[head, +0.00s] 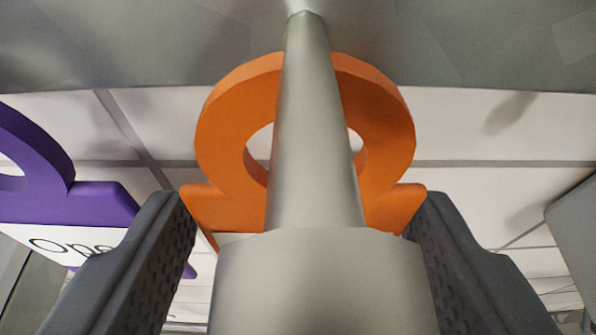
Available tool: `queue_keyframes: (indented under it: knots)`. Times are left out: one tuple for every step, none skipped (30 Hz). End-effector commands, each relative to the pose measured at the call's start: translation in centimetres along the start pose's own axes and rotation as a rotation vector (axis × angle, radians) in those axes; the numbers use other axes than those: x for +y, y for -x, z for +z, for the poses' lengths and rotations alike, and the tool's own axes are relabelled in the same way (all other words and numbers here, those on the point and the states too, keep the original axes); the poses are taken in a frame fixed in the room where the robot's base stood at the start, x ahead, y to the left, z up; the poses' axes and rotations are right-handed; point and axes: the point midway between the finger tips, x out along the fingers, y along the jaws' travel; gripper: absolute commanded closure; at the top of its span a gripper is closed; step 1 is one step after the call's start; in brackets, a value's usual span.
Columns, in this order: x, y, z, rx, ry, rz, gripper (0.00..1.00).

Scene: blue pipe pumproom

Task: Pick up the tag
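An orange tag (230,115) with a ring-shaped top and a wider lower body is in the middle of the head view. A grey metal peg (313,130) with a thick near end (322,285) runs in front of it and covers the middle of the ring and most of the lower body. I cannot tell whether the peg passes through the ring. My gripper (304,208) is open, with one dark finger at each side of the tag's shoulders. The fingertips are very close to its edges; contact is not clear.
A purple tag (90,205) with a white label reading in part "Ope" is at the left, near the left finger. A grey surface (130,45) spans the top, where the peg ends. Pale tiled panels (480,125) lie behind. A grey object (575,235) is at the right edge.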

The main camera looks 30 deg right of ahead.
Motion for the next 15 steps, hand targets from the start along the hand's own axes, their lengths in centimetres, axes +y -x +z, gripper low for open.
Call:
queue_keyframes:
  knots:
    - [-0.01,0.03,0.0,0.001,0.0,0.0,0.4]
    - [-0.02,0.04,0.01,0.001,0.0,-0.001,0.4]
    - [-0.03,0.05,0.01,0.001,0.0,-0.001,0.4]
    - [-0.03,0.05,0.01,0.001,0.0,-0.001,0.46]
    - [-0.04,0.05,0.01,0.001,0.0,-0.001,0.54]
    - [-0.05,0.05,0.03,0.0,0.0,-0.001,0.65]
    - [-0.05,0.05,0.03,0.0,0.0,-0.001,0.68]
    - [-0.06,0.05,0.03,0.0,0.0,-0.001,0.68]
    - [-0.06,0.06,0.03,0.0,0.0,-0.001,0.68]
    - [-0.07,0.05,0.04,0.0,0.0,-0.001,0.68]
    - [-0.08,0.05,0.04,0.0,0.001,-0.001,0.68]
    - [-0.09,0.05,0.05,0.0,0.001,-0.002,0.68]
    - [-0.09,0.06,0.05,0.0,0.001,-0.002,0.68]
    - [-0.09,0.06,0.05,0.0,0.001,-0.002,0.68]
    - [-0.1,0.06,0.05,0.0,0.001,-0.002,0.68]
